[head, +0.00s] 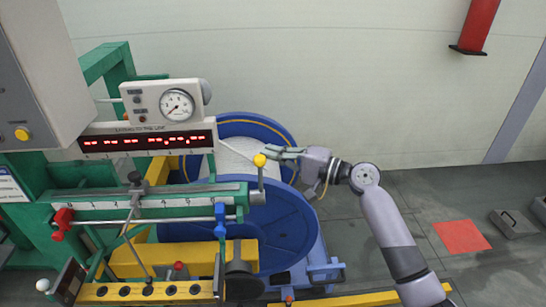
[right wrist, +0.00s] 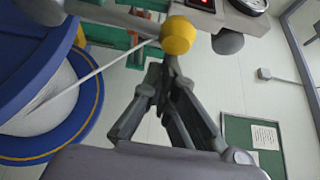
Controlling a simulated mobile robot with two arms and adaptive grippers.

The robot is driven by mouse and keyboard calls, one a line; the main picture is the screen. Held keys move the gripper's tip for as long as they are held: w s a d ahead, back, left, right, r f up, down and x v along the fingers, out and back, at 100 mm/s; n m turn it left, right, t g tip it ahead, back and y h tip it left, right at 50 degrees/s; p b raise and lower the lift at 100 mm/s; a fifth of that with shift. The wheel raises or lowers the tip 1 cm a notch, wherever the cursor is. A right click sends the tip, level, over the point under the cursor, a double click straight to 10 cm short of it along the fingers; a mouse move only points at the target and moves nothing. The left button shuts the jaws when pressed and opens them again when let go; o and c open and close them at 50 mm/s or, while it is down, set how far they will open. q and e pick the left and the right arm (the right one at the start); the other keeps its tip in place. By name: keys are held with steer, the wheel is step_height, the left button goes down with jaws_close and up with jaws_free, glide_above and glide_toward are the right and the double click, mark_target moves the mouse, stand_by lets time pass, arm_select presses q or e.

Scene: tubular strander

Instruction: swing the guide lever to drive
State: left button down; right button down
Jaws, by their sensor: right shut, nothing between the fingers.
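A lever with a yellow ball knob (head: 260,160) stands nearly upright at the right end of the green guide rail (head: 150,204). I take it to be the guide lever; no drive mark is legible. My right gripper (head: 272,154) comes in from the right, its fingertips at the knob's right side. In the right wrist view the yellow knob (right wrist: 178,36) is just beyond the closed fingertips (right wrist: 171,66), which hold nothing. I cannot tell whether they touch it. My left gripper is out of view.
Blue reels (head: 265,225) stand behind and below the lever. A red clamp (head: 62,222), a blue clamp (head: 220,215) and a grey-knobbed rod (head: 135,178) sit along the rail. A gauge box (head: 165,103) and red display (head: 148,140) are above. The floor at right is mostly free.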

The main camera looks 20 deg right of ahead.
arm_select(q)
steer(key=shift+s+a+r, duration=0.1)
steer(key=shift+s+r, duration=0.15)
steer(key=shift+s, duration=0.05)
arm_select(e)
steer(key=shift+s+a+r, duration=0.15)
steer(key=shift+s+r, duration=0.1)
steer(key=shift+s, duration=0.3)
